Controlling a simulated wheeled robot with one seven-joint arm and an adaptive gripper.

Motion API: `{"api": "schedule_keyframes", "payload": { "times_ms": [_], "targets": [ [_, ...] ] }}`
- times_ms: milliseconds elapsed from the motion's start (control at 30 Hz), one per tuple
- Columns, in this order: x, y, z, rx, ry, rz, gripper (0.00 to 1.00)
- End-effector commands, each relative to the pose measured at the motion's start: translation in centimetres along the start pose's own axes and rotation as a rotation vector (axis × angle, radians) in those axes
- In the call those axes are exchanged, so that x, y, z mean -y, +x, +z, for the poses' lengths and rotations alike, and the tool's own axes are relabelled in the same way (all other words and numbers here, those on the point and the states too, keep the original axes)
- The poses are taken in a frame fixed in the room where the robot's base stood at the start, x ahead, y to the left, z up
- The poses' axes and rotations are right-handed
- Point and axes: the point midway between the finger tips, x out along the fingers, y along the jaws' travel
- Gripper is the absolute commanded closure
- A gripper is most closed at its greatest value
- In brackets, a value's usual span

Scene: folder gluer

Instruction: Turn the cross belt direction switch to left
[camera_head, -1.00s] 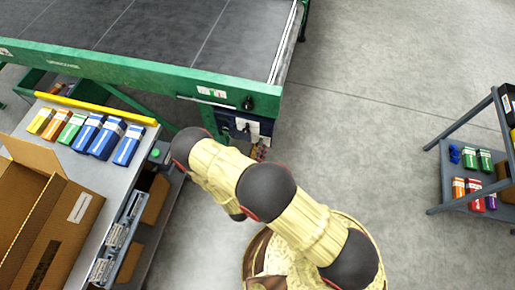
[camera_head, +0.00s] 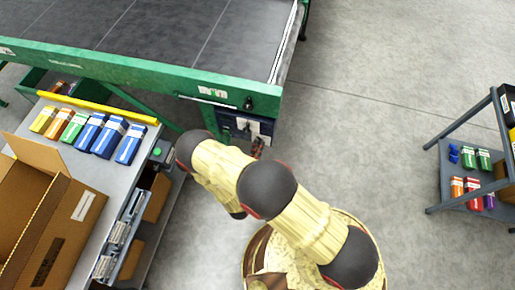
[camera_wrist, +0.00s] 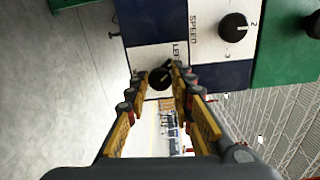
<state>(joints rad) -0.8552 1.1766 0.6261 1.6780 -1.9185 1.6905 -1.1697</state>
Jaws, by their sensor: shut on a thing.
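The cross belt direction switch is a black round knob (camera_wrist: 160,78) on a white strip of the control panel, with a partly hidden label starting "LE" beside it. My gripper (camera_wrist: 159,73) is shut on this knob, one finger on each side of it in the wrist view. A pale mark shows on the knob, but its exact setting is hard to tell. In the head view the control panel (camera_head: 241,126) sits under the near right corner of the green machine frame, and my gripper (camera_head: 258,147) reaches it, mostly hidden by my arm.
A black speed knob (camera_wrist: 233,27) with numbers is close to the switch. The green machine (camera_head: 150,75) carries a dark belt. A table with several small boxes (camera_head: 107,139) and an open carton (camera_head: 75,210) stands left. A shelf cart (camera_head: 470,198) stands right; the floor between is clear.

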Motion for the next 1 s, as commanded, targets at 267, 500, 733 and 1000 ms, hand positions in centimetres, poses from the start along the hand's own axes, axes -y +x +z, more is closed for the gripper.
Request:
{"api": "schedule_keyframes", "payload": {
  "times_ms": [267,500,733,1000],
  "targets": [
    [-0.08,0.01,0.10,0.002,-0.081,0.001,1.00],
    [-0.09,0.01,0.12,0.002,-0.099,0.001,1.00],
    [-0.09,0.01,0.13,0.002,-0.098,0.001,1.00],
    [-0.07,0.01,0.08,0.001,-0.098,0.001,0.64]
  ]
}}
